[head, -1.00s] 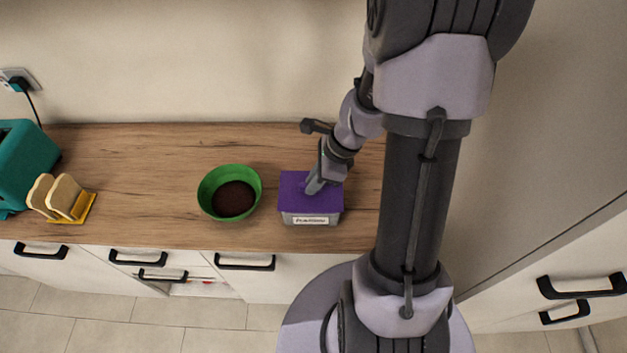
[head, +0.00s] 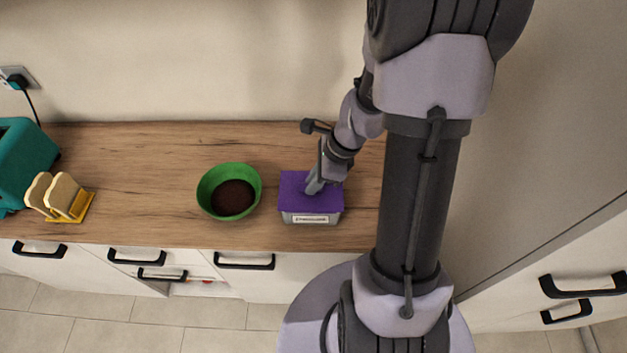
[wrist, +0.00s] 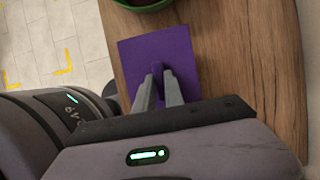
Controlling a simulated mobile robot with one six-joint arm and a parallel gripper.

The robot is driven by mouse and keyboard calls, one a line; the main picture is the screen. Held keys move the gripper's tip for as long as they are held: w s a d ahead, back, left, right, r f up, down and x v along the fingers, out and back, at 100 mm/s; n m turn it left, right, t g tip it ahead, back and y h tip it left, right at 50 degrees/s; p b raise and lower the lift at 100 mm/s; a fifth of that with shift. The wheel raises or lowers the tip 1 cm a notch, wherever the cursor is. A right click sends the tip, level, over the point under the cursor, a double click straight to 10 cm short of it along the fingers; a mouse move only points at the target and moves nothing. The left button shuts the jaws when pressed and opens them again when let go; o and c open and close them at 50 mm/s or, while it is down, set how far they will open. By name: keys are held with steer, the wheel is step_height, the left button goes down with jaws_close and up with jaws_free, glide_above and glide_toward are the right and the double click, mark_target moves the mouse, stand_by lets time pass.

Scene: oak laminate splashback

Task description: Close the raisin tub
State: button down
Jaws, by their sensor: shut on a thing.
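The raisin tub (head: 311,218) is a grey box with a white label on its front, standing on the worktop near its front edge. A purple lid (head: 297,193) lies flat over the top of the tub and covers its opening; I cannot tell whether it is pressed fully down. In the wrist view the lid (wrist: 184,47) shows as a purple square with a small raised handle (wrist: 157,68). My gripper (head: 313,188) is above the lid, and its fingers (wrist: 159,82) are shut on that handle. The inside of the tub is hidden.
A green bowl (head: 211,186) with dark brown contents stands left of the tub. A toast rack (head: 80,211) with bread and a teal toaster (head: 25,160) are at the far left. The wooden worktop (head: 140,165) is clear between rack and bowl. A tall cabinet side rises at the right.

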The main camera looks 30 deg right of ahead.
steer(key=c, duration=1.3)
jaws_free()
steer(key=shift+c, duration=0.2)
steer(key=shift+o, duration=0.4)
steer(key=o, duration=0.4)
step_height(320, 180, up, 7)
steer(key=p, duration=0.6)
jaws_close()
